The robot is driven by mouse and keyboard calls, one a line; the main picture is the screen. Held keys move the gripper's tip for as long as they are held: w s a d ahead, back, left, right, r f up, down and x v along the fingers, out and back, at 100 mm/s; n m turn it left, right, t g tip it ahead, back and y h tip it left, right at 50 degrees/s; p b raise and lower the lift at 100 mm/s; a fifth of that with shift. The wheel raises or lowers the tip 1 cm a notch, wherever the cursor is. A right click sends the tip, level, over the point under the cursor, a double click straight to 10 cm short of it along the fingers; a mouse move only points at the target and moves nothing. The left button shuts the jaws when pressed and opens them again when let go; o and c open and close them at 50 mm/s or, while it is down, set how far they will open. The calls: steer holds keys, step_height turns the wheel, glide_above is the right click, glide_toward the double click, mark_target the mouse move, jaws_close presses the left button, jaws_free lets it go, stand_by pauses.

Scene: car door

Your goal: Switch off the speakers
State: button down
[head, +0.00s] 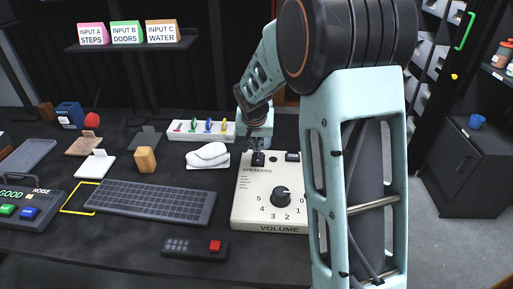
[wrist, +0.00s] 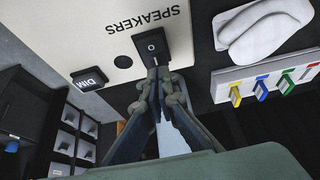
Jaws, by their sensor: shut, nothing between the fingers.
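The speaker box (head: 243,205) is a cream panel on the table, marked SPEAKERS and VOLUME, with a black knob (head: 281,196). Its black power switch (head: 257,159) sits near the back edge. In the wrist view the switch (wrist: 152,42) shows a round O mark. My gripper (head: 256,147) is shut and empty, pointing down at the switch. In the wrist view its fingertips (wrist: 158,74) are together at the switch's near end; I cannot tell whether they touch it. A black DIM switch (wrist: 88,80) is beside it on the same panel.
A keyboard (head: 150,202) and a remote with a red button (head: 194,247) are at the left. My arm hides the box's right side.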

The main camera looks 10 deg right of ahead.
steer(key=s+f+v, duration=0.1)
steer(key=s+v, duration=0.1)
steer(key=v, duration=0.9)
steer(key=shift+a+p, duration=0.3)
steer(key=shift+f, duration=0.1)
